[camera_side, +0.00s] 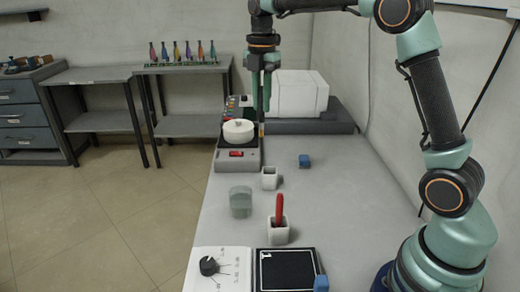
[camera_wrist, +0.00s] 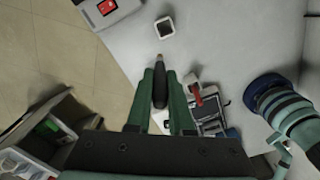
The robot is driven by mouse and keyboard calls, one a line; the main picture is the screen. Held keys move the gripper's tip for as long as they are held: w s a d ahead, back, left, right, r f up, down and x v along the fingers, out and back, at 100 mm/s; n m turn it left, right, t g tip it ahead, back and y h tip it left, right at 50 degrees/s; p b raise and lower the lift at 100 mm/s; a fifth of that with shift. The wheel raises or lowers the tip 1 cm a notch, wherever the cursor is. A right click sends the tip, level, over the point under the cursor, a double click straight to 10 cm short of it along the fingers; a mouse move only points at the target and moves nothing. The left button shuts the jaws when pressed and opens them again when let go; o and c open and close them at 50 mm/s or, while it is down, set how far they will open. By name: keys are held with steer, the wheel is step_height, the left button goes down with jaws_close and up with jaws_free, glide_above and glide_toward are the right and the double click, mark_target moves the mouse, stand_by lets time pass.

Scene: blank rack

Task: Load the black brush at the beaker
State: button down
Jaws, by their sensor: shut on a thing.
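My gripper (camera_side: 262,84) is shut on the black brush (camera_side: 266,102) and holds it tip down, high above the far part of the table in the side view. In the wrist view the brush (camera_wrist: 160,90) sits between the two green fingers, its tan tip pointing away from them. The beaker (camera_side: 240,203) is a clear grey-green vessel standing near the table's left edge in the side view, well nearer the camera than my gripper. The brush is apart from it. I cannot make out the beaker in the wrist view.
An empty white square cup (camera_side: 269,179) stands behind the beaker. A second white cup (camera_side: 278,236) holds a red brush (camera_side: 279,209). Blue blocks (camera_side: 305,161) lie about. A device with a white round top (camera_side: 239,132) stands behind.

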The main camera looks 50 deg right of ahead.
steer(key=s+a+f, duration=0.2)
steer(key=a+f, duration=0.4)
steer(key=a, duration=0.4)
step_height(320, 180, down, 10)
steer(key=shift+r, duration=0.15)
stand_by(0.3)
stand_by(0.5)
step_height(320, 180, up, 8)
stand_by(1.0)
stand_by(1.9)
steer(key=shift+r, duration=1.95)
steer(key=shift+s, duration=0.1)
